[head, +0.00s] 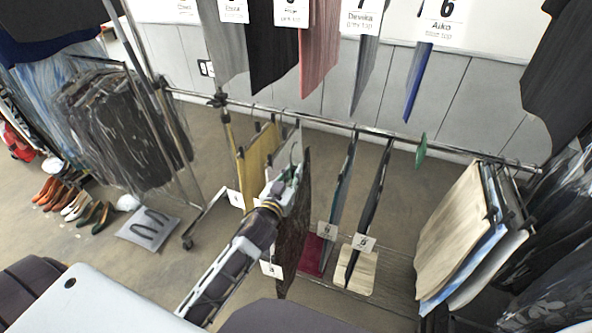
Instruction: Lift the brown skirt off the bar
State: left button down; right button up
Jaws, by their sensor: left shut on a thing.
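The brown skirt (293,245) is a dark, narrow panel seen nearly edge-on in the middle of the head view. My left gripper (288,186) reaches in from below and is shut at the skirt's top, on its hanger. The fingers hide part of the hanger. A greenish hanger hook shows just above the gripper, below the line of the bar in the picture. The metal bar (330,124) runs across behind. I cannot tell whether the hook is clear of it. My right gripper is not in view.
A mustard garment (258,150) hangs close on the left. Teal (342,185) and black (372,200) garments hang on the right. Beige and blue pieces (455,235) crowd the bar's right end. A green tag (421,150) hangs on the bar. Numbered garments hang above.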

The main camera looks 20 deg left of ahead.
pick_arm(q)
jog(key=shift+s, duration=1.55)
jog(key=shift+s+a+b, duration=0.15)
jog(key=shift+s+b, duration=0.4)
jog(key=shift+s, duration=3.55)
jog(key=shift+s+b, duration=0.4)
jog(key=shift+s, duration=1.25)
jog(key=shift+s+a, duration=0.1)
jog(key=shift+s, duration=0.2)
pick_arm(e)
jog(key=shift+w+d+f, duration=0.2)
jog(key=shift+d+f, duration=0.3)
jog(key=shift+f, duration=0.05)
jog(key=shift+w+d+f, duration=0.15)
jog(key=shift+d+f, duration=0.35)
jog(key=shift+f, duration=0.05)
